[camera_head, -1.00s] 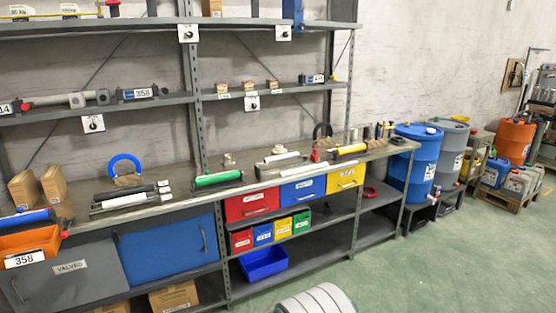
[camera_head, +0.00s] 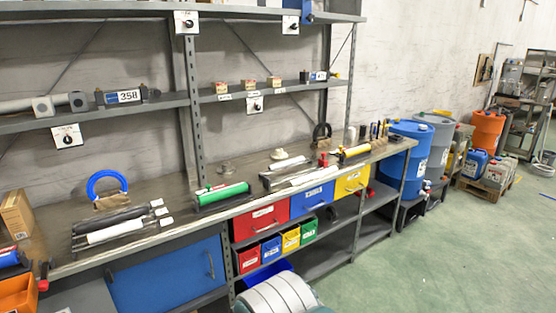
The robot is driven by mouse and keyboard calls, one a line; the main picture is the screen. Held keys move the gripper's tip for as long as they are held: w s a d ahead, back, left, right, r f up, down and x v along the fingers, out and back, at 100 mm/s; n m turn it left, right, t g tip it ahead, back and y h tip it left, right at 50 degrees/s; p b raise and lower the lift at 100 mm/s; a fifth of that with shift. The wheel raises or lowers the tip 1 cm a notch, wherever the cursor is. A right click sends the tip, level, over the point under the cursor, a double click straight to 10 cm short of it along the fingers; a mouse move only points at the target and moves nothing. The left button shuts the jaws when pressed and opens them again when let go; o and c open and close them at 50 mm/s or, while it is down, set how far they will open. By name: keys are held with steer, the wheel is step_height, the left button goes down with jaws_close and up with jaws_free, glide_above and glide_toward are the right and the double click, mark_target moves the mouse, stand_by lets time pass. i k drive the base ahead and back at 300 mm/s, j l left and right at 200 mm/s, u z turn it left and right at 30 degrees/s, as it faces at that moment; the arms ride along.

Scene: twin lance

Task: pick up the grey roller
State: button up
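Several rollers lie on the long grey workbench (camera_head: 205,222). A dark grey roller (camera_head: 112,219) lies at the left beside a white roller (camera_head: 115,232), both in a low rack. A green roller (camera_head: 222,194) lies near the middle, pale rollers (camera_head: 305,178) lie right of it, and a yellow roller (camera_head: 354,151) lies further right. The dark one looks closest to grey, though the pale ones are hard to tell apart in colour. My gripper is not in view, so its state and hold are hidden.
A blue horseshoe-shaped piece (camera_head: 107,184) stands behind the left rack. Shelves (camera_head: 245,92) hang above the bench. Red, blue and yellow drawers (camera_head: 312,197) and a blue door (camera_head: 170,275) lie below. Green floor (camera_head: 450,250) is clear.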

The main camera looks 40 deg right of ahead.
mark_target(272, 168)
steer(key=i+l, duration=0.25)
steer(key=l, duration=0.2)
steer(key=i+l, duration=0.25)
steer(key=l, duration=0.15)
steer(key=i+l, duration=0.25)
steer(key=l, duration=0.2)
steer(key=i+l, duration=0.25)
steer(key=l, duration=0.15)
steer(key=i+l, duration=0.25)
steer(key=l, duration=0.2)
steer(key=i+l, duration=0.25)
steer(key=l, duration=0.2)
steer(key=i+l, duration=0.25)
steer(key=l, duration=0.15)
steer(key=i+l, duration=0.25)
steer(key=l, duration=0.2)
